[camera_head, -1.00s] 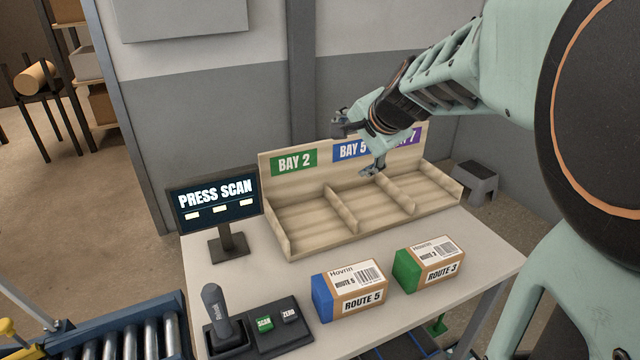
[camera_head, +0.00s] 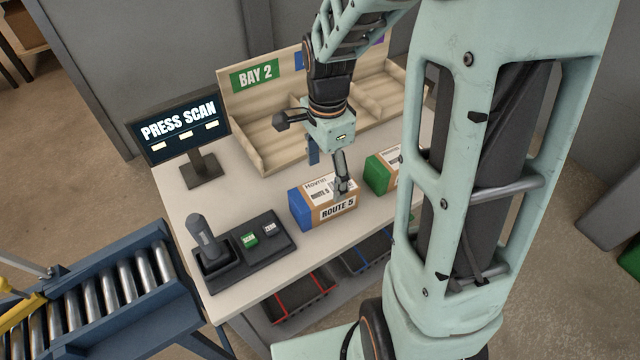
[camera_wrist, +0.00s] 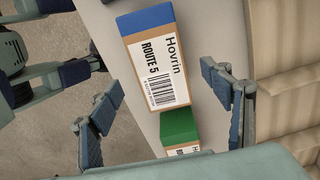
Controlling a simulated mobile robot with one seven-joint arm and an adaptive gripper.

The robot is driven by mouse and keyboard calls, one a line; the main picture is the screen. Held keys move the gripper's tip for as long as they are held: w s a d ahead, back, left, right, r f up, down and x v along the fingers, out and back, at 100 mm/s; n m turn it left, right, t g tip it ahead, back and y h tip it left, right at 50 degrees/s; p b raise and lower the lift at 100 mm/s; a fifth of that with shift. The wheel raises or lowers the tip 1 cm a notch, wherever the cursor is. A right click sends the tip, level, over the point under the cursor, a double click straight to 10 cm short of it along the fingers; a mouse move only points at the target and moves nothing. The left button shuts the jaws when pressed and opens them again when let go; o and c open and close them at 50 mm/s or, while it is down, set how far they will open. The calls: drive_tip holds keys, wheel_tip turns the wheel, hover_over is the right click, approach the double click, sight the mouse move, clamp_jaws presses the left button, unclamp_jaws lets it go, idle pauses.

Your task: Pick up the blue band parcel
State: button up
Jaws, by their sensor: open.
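The blue band parcel (camera_head: 310,208) is a brown box with a blue end and a "ROUTE 5" label, standing on the table just right of the scan console. In the wrist view the blue band parcel (camera_wrist: 150,62) lies ahead of and between the fingers, with its label facing the camera. My gripper (camera_head: 328,172) is open and empty, above and just behind the parcel in the head view; one finger overlaps the parcel's outline there. Its two fingers also show in the wrist view (camera_wrist: 165,108). I cannot tell whether a finger touches the parcel.
A green band parcel (camera_head: 378,174) stands close to the right, partly hidden by my arm. Behind is a wooden bay rack (camera_head: 262,140). Left are a "PRESS SCAN" screen (camera_head: 180,125), a console with a handheld scanner (camera_head: 207,240) and a roller conveyor (camera_head: 110,275).

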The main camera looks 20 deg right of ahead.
sight(324, 188)
drive_tip(key=shift+a+f, duration=0.2)
drive_tip(key=shift+f, duration=2.55)
drive_tip(key=c, duration=1.5)
drive_tip(key=shift+c, duration=0.2)
drive_tip(key=shift+r+p, duration=0.15)
drive_tip(key=shift+p, duration=0.15)
